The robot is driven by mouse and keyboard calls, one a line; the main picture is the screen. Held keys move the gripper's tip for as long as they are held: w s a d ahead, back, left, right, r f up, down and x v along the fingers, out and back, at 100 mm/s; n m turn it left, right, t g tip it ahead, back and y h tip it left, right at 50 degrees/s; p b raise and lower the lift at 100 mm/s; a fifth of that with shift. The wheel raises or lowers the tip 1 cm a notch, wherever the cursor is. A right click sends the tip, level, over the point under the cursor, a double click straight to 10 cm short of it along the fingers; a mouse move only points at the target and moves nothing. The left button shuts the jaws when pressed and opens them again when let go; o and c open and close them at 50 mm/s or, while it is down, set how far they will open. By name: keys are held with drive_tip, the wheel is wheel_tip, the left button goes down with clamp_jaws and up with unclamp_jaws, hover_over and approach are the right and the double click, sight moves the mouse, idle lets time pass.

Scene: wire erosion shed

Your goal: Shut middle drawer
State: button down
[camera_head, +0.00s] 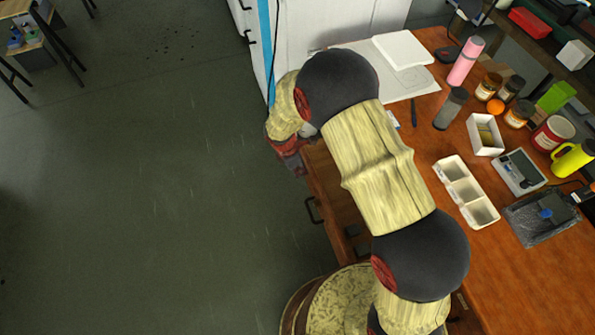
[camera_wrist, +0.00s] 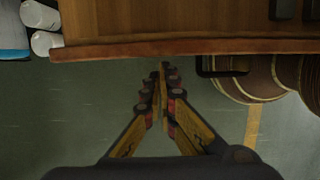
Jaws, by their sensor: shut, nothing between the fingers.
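An open wooden drawer (camera_wrist: 150,22) sticks out from the desk and shows from above in the wrist view. Its reddish front edge (camera_wrist: 120,49) runs across the picture. A dark handle (camera_wrist: 222,66) stands out from the front, right of the fingertips; it shows also in the head view (camera_head: 312,210). I cannot tell which level this drawer is. My gripper (camera_wrist: 167,68) is shut and empty, its tips close to the front edge; contact is unclear. In the head view my arm hides much of the drawer, and the gripper (camera_head: 290,148) is partly covered.
The wooden desk top (camera_head: 530,270) holds a white three-part tray (camera_head: 460,172), a pink bottle (camera_head: 466,62), jars and a yellow flask (camera_head: 570,160). A white cabinet (camera_head: 325,22) with a blue edge stands behind the gripper. The floor (camera_head: 150,190) to the left is clear.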

drive_tip(key=w+d+p, duration=0.3)
drive_tip(key=d+p, duration=0.1)
drive_tip(key=d, duration=0.8)
drive_tip(key=w+d+p, duration=0.3)
drive_tip(key=w+d, duration=0.1)
drive_tip(key=d, duration=0.9)
drive_tip(key=shift+p, duration=0.4)
drive_tip(key=shift+w, duration=0.1)
